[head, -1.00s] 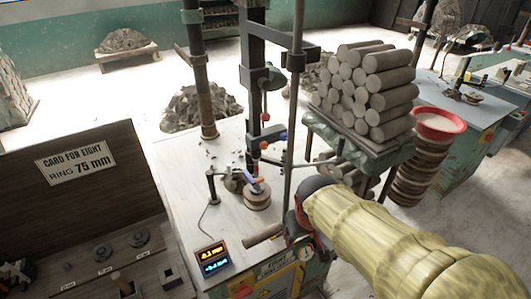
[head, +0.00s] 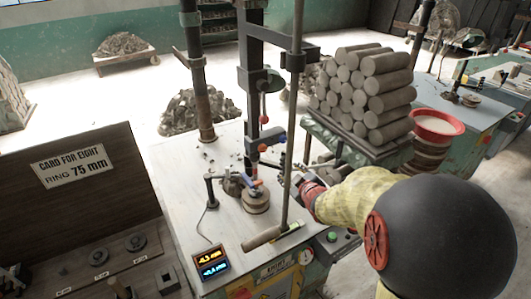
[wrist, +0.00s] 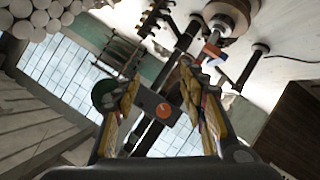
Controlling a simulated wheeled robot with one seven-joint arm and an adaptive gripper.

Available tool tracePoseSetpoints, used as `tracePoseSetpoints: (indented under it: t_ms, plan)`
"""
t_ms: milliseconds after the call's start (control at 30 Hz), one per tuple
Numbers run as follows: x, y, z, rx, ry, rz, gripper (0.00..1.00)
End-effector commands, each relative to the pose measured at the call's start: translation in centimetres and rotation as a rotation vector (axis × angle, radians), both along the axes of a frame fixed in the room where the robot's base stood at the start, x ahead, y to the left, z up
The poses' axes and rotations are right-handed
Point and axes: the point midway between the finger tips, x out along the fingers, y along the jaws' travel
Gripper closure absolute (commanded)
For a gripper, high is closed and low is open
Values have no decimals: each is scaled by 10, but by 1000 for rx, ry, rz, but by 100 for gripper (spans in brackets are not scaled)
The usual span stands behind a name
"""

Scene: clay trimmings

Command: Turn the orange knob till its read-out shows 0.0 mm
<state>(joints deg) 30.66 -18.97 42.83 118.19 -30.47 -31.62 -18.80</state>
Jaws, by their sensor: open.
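In the wrist view an orange round knob (wrist: 163,110) shows on a dark block between my gripper's fingers, beyond them and apart, as far as I can tell. I cannot make it out surely in the head view. My gripper (wrist: 160,75) is open and empty. In the head view my gripper (head: 291,178) is beside the thin upright rod, right of the round clay piece, its fingertips partly hidden. The read-out (head: 210,263) stands at the bench's front left. It has an orange line, seemingly -0.3 mm, and a blue line, seemingly +0.4 mm; the digits are small.
A thin rod (head: 296,90) and a dark column (head: 252,110) rise from the bench (head: 185,165). A round clay piece (head: 255,203) sits under the column. Stacked clay rolls (head: 365,90) stand on a rack to the right. A red bowl (head: 437,126) is further right.

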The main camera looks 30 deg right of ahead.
Motion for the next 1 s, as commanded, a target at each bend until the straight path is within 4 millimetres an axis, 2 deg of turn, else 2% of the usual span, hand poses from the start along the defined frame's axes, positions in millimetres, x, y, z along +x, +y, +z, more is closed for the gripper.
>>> tracePoseSetpoints:
  t_ms: [100, 200, 400, 567, 1000]
  plan:
    - [20, 9, 10, -79, -138, 119, 58]
    - [29, 20, 22, -130, -244, 201, 58]
    - [32, 34, 36, -182, -369, 289, 58]
    - [40, 38, 39, -191, -391, 304, 58]
    - [100, 40, 38, -189, -389, 303, 58]
